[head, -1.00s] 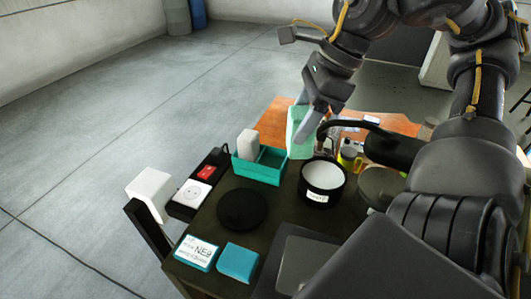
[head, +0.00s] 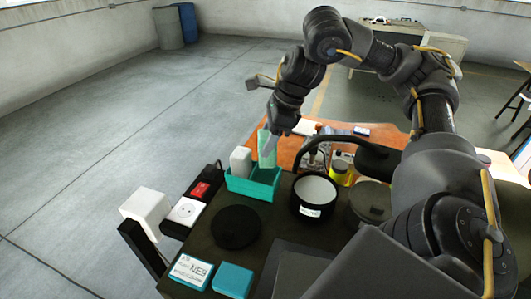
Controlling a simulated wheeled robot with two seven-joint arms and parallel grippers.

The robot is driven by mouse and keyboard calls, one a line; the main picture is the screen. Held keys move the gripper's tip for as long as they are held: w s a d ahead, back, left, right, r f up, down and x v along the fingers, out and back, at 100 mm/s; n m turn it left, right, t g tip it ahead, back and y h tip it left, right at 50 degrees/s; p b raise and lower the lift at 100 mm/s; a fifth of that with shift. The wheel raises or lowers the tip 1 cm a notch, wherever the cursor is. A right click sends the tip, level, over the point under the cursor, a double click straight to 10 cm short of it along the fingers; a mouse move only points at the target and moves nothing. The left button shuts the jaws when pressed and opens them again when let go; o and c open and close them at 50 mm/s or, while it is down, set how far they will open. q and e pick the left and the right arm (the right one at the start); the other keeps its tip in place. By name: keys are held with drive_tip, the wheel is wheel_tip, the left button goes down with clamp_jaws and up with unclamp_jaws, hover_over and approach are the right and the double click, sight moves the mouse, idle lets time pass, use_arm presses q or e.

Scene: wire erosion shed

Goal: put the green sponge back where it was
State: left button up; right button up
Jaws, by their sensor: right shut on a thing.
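The green sponge (head: 264,149) is a pale green upright slab. My right gripper (head: 272,136) is shut on its upper part and points down. The sponge is over the right-hand compartment of a teal two-compartment caddy (head: 248,188). Its lower end is at the caddy's back rim in the picture; I cannot tell whether it is inside or just above. A white block (head: 240,160) stands upright in the left-hand compartment. My left gripper is not in view.
A black pot (head: 316,205) stands right of the caddy, with a yellow container (head: 342,172) behind it. A black disc (head: 236,227) lies in front. A red-switched box (head: 200,190) and a white socket (head: 185,211) are left. A teal block (head: 233,280) is near the front.

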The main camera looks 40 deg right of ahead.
drive_tip(key=shift+w+d+f, duration=0.15)
drive_tip(key=shift+w+f, duration=0.15)
drive_tip(key=shift+f, duration=0.15)
wheel_tip(320, 180, down, 3)
drive_tip(key=shift+w+f+b, duration=0.1)
drive_tip(key=shift+w+b, duration=0.05)
drive_tip(key=shift+b, duration=0.65)
drive_tip(key=shift+w+d+f, duration=0.1)
drive_tip(key=shift+d+f, duration=0.05)
drive_tip(key=shift+f, duration=0.05)
drive_tip(key=shift+f+b, duration=0.35)
drive_tip(key=shift+f, duration=0.25)
drive_tip(key=o, duration=0.9)
drive_tip(key=shift+o, duration=0.2)
drive_tip(key=shift+r, duration=0.15)
